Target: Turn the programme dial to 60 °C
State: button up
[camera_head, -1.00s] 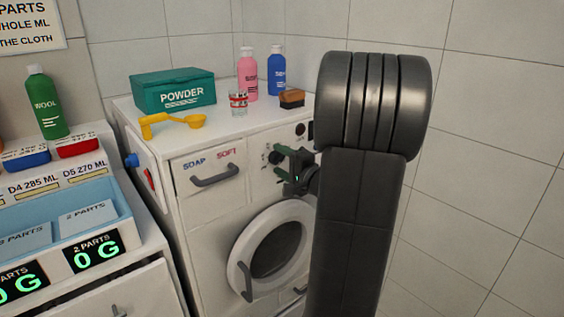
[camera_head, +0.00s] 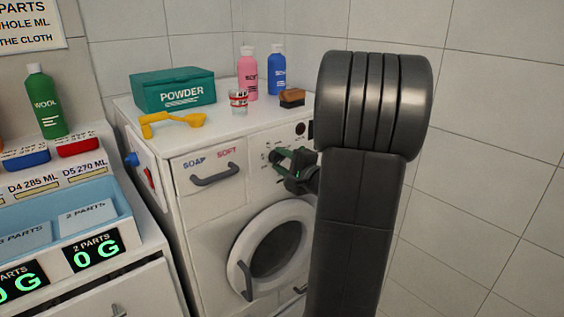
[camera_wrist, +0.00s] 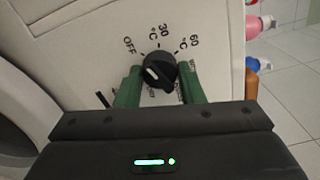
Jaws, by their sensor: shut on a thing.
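The programme dial (camera_wrist: 158,69) is a round black knob on the white washing machine's panel (camera_wrist: 95,30). A short white mark shows on its left part in the wrist view, on the OFF side; its exact aim is hard to tell. The labels OFF, 30 °C and 60 °C (camera_wrist: 187,43) curve around the dial from left to right. My gripper (camera_wrist: 160,78) has its green fingers on both sides of the dial and is shut on it. In the head view my gripper (camera_head: 282,160) is at the front panel and hides the dial.
The round door (camera_head: 240,255) with its handle lies below the panel, and the soap drawer (camera_head: 205,170) is to the left.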

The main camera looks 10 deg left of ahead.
jog(key=m, duration=0.4)
jog(key=shift+m+p, duration=0.3)
jog(key=shift+p, duration=0.05)
jog(key=m+p, duration=0.1)
jog(key=m, duration=0.2)
jog(key=shift+r+m, duration=0.1)
jog(key=shift+m, duration=0.3)
jog(key=m+p, duration=0.3)
jog(key=m, duration=0.1)
jog(key=m+p, duration=0.2)
jog(key=m, duration=0.2)
jog(key=shift+m+p, duration=0.3)
jog(key=shift+p, duration=0.1)
jog(key=o, duration=1)
